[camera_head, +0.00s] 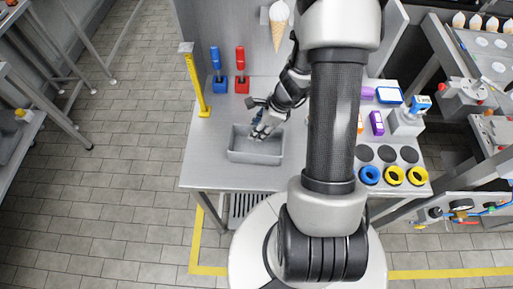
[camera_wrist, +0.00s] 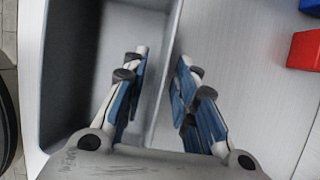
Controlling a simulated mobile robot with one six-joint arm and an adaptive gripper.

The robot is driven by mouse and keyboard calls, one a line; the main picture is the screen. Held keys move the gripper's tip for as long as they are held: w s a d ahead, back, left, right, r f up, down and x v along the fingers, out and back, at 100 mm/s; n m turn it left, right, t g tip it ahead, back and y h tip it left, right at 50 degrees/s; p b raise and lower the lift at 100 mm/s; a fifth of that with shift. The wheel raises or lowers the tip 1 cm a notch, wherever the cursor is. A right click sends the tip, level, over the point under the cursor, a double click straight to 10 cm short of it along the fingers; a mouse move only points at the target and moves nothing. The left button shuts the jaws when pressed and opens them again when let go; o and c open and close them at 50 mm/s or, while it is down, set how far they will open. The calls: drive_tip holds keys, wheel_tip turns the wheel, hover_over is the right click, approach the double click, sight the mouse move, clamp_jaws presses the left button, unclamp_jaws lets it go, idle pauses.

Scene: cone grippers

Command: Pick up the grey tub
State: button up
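The grey tub (camera_head: 255,156) is an open rectangular bin standing on the steel table, below the blue and red handles. My gripper (camera_head: 260,130) is at its far wall in the head view, pointing down. In the wrist view the tub (camera_wrist: 75,95) fills the left side. My gripper (camera_wrist: 162,62) has its blue-padded fingers apart, one over the inside of the tub and one outside the wall. The tub's rim runs between them, with a gap showing. Whether the fingertips reach below the rim is hard to tell.
The steel table (camera_head: 205,165) has free room left of the tub. A yellow post (camera_head: 195,82), a blue handle (camera_head: 217,70) and a red handle (camera_head: 241,72) stand behind it. Blue and yellow rings (camera_head: 394,176) lie at the right. My arm hides the table's middle.

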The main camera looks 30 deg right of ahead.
clamp_jaws()
idle(0.6)
